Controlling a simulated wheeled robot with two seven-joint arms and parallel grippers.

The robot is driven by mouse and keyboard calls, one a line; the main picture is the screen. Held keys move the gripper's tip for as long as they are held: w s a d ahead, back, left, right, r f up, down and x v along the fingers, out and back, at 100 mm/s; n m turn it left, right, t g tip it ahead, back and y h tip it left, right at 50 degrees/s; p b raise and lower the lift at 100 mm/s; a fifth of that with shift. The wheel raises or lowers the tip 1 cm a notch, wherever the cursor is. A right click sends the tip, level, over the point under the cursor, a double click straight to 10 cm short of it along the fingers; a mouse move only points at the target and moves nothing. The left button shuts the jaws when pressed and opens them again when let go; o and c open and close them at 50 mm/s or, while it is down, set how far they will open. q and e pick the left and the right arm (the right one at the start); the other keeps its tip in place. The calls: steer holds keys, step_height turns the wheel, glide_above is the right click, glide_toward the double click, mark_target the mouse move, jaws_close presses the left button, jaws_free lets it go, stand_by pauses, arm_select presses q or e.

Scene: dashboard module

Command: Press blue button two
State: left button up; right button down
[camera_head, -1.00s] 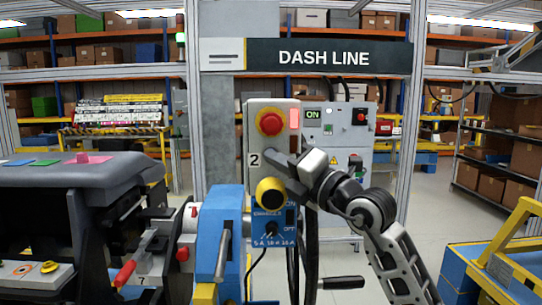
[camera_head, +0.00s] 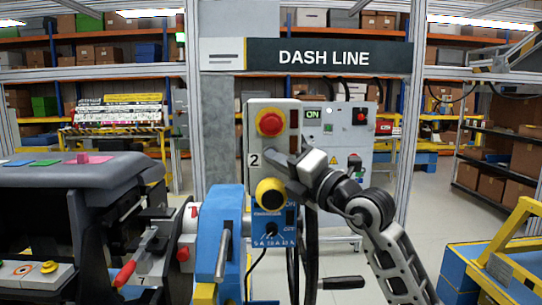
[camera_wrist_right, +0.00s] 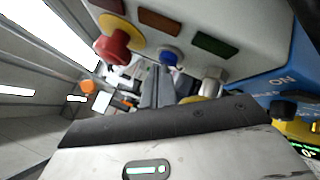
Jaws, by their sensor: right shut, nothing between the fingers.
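A grey control box marked "2" (camera_head: 262,135) carries a red mushroom button on a yellow ring (camera_head: 270,123). In the right wrist view a blue button (camera_wrist_right: 168,54) sits on the box face, between the red button (camera_wrist_right: 114,46) and a silver knob (camera_wrist_right: 213,82). My right gripper (camera_wrist_right: 159,72) is shut and empty, its fingers pointing at the blue button with the tips close to it. I cannot tell whether they touch. In the head view the right gripper (camera_head: 281,158) is at the lower box face and hides the blue button. My left gripper is not in view.
A dark dashboard module (camera_head: 90,185) stands at the left. A yellow and blue frame (camera_head: 500,260) is at the lower right. Dark red and green panels (camera_wrist_right: 210,43) sit beside the buttons.

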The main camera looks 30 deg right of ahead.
steer(key=shift+s+a, duration=0.35)
steer(key=shift+s, duration=0.25)
steer(key=s+a, duration=0.1)
steer(key=s+p, duration=0.1)
steer(key=s, duration=0.1)
steer(key=s+a, duration=0.1)
steer(key=shift+s+a, duration=0.15)
steer(key=shift+a, duration=0.15)
stand_by(0.7)
